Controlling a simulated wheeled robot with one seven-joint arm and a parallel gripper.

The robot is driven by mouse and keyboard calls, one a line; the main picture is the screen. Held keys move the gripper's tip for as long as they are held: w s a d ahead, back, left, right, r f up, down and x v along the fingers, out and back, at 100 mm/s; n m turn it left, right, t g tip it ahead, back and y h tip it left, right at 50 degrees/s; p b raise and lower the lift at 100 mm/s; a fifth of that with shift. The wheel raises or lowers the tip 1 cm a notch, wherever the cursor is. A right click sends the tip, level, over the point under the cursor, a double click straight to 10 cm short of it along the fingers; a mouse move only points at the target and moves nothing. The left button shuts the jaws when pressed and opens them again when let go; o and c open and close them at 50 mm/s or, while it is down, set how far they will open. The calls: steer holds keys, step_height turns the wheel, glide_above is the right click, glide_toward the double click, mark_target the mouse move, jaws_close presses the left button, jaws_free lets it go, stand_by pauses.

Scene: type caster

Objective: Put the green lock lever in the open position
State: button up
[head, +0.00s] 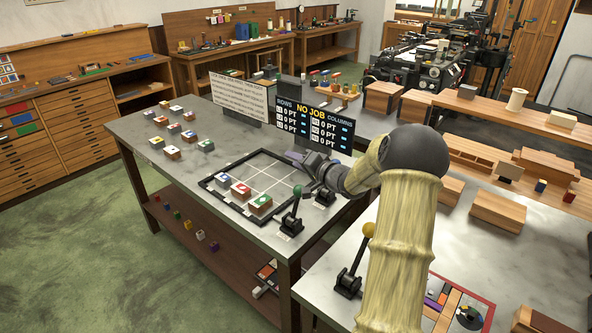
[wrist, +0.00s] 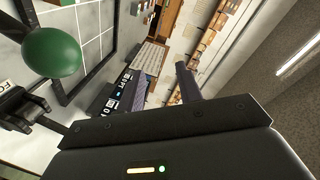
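The green lock lever has a round green knob (head: 297,190) on a dark arm above a black base, at the front right corner of the black square frame. Its arm stands nearly upright, leaning slightly right in the head view. The green knob (wrist: 52,55) is large and close at the left of the wrist view. It is beside my gripper, outside the fingers. My gripper (head: 293,157) is above and behind the knob, apart from it. Its two fingers (wrist: 142,90) are spread with nothing held between them.
The black frame (head: 228,212) holds several coloured blocks; more blocks stand behind it. A second dark lever (head: 325,196) stands right of the green one. A NO JOB board (head: 315,124) and a text board (head: 238,98) stand behind. A yellow-knobbed lever (head: 368,229) is on the right table.

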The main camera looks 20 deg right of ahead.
steer(key=shift+w+a+r+m, duration=0.1)
steer(key=shift+w+a+m, duration=0.2)
steer(key=shift+a, duration=0.1)
steer(key=c, duration=0.3)
steer(key=w+a+m+h, duration=0.1)
steer(key=a+m, duration=0.1)
steer(key=w+a+m+h+p, duration=0.1)
steer(key=a+h, duration=0.1)
steer(key=w+a+m+h+p, duration=0.1)
steer(key=m, duration=0.1)
steer(key=shift+a+f+m+t, duration=0.25)
steer(key=shift+a+m+t, duration=0.05)
steer(key=shift+a, duration=0.1)
jaws_close()
steer(key=s+a+f+m+g+h+p, duration=0.1)
steer(key=s+a+m+g+h+p, duration=0.1)
steer(key=s+a+m+g+h, duration=0.2)
steer(key=s+a+f+m+g+h+p, duration=0.2)
steer(key=s+a+m+g+h+p, duration=0.1)
steer(key=s+m+h, duration=0.4)
steer(key=s+a+m+g, duration=0.1)
steer(key=s+m, duration=0.2)
steer(key=s, duration=0.2)
steer(key=shift+s+a+g+h, duration=0.25)
steer(key=shift+s+g+h, duration=0.15)
